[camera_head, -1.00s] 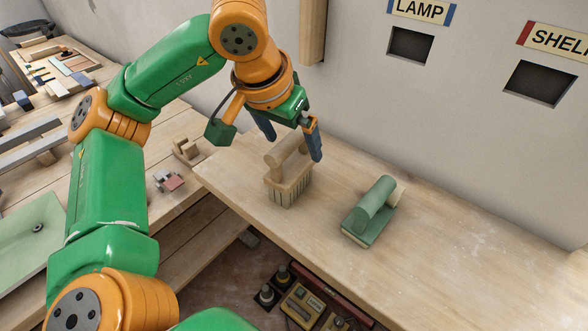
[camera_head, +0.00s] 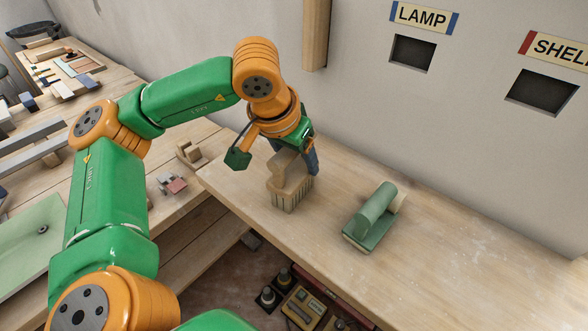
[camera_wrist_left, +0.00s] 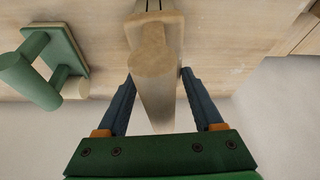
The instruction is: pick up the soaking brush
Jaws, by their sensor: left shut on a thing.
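The soaking brush (camera_head: 290,187) stands on the wooden bench, bristles down, with a pale wooden handle on top. In the left wrist view the brush handle (camera_wrist_left: 153,75) lies between the two dark fingers. My left gripper (camera_head: 296,158) is down at the handle from above and is shut on it; the head view partly hides the fingers behind the handle. In the left wrist view my left gripper (camera_wrist_left: 157,95) has a finger on each side of the handle. The brush appears to rest on the bench. My right gripper is not in view.
A green float with a round handle (camera_head: 372,216) lies on the bench (camera_head: 460,250) to the right of the brush. A wall with LAMP (camera_head: 425,17) and SHELF-like labels stands behind. A second bench with wooden pieces (camera_head: 190,153) is at the left. The bench's right part is clear.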

